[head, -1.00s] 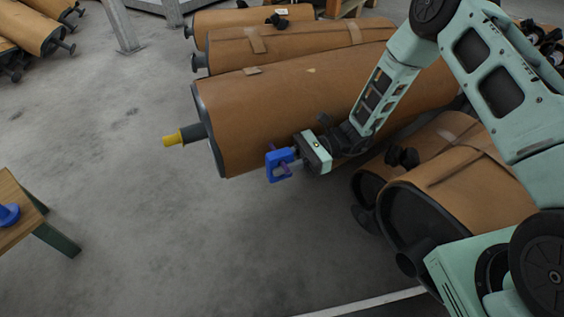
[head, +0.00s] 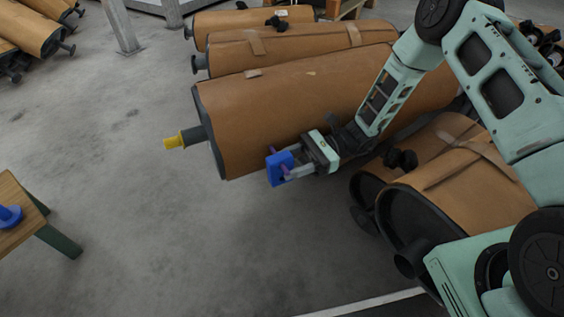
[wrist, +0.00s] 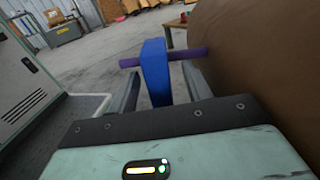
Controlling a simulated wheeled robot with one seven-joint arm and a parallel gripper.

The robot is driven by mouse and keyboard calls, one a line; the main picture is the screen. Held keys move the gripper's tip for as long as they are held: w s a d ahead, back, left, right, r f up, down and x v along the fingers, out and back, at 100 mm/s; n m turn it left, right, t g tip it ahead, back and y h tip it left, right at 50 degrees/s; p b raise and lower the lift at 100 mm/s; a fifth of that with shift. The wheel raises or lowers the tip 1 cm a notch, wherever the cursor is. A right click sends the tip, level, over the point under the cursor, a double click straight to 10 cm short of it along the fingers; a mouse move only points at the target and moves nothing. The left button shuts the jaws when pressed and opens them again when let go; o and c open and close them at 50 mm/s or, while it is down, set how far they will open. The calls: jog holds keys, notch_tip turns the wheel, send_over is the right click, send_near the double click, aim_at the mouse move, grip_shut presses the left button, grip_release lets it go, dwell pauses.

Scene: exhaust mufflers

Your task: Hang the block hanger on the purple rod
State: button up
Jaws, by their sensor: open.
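The block hanger (head: 280,169) is blue and sits beside the front end of the large brown muffler. The purple rod (wrist: 190,53) comes out from the muffler side and shows on both sides of the block hanger (wrist: 155,75) in the wrist view; the block covers its middle. Small bits of purple also show at the block in the head view. My gripper (head: 290,167) is open, with its fingers reaching to the block. In the wrist view, one finger is on each side of the block, with gaps visible. The contact between block and rod is hidden.
The large muffler (head: 290,100) lies close beside my gripper, with a yellow-tipped pipe (head: 175,141) at its front. More mufflers (head: 455,165) lie below my arm. A wooden table (head: 20,225) with a blue object stands at left. The floor between is clear.

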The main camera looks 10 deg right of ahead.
jog(key=f+p+v, duration=0.1)
jog(key=p+v, duration=0.3)
jog(key=v, duration=1.1)
jog(key=s+d+r+n+t+h, duration=0.35)
jog(key=s+r+n+h, duration=0.25)
jog(key=r+n+h, duration=0.4)
jog(key=s+d+r+n+t+h, duration=0.3)
jog(key=s+d+r+n+h, duration=0.25)
jog(key=r, duration=0.65)
jog(key=s+a+r+n+g+p, duration=0.1)
jog(key=s+a+r+n+p, duration=0.25)
jog(key=s+a, duration=0.5)
jog(key=s+a+r+n+g+p, duration=0.1)
jog(key=s+a+r+n+p, duration=0.35)
jog(key=a, duration=0.75)
notch_tip(320, 180, up, 38)
jog(key=s+p, duration=0.1)
jog(key=p, duration=3.5)
jog(key=shift+d+m+h, duration=0.25)
jog(key=shift+m+h, duration=0.1)
jog(key=shift+h, duration=0.1)
jog(key=shift+f, duration=0.2)
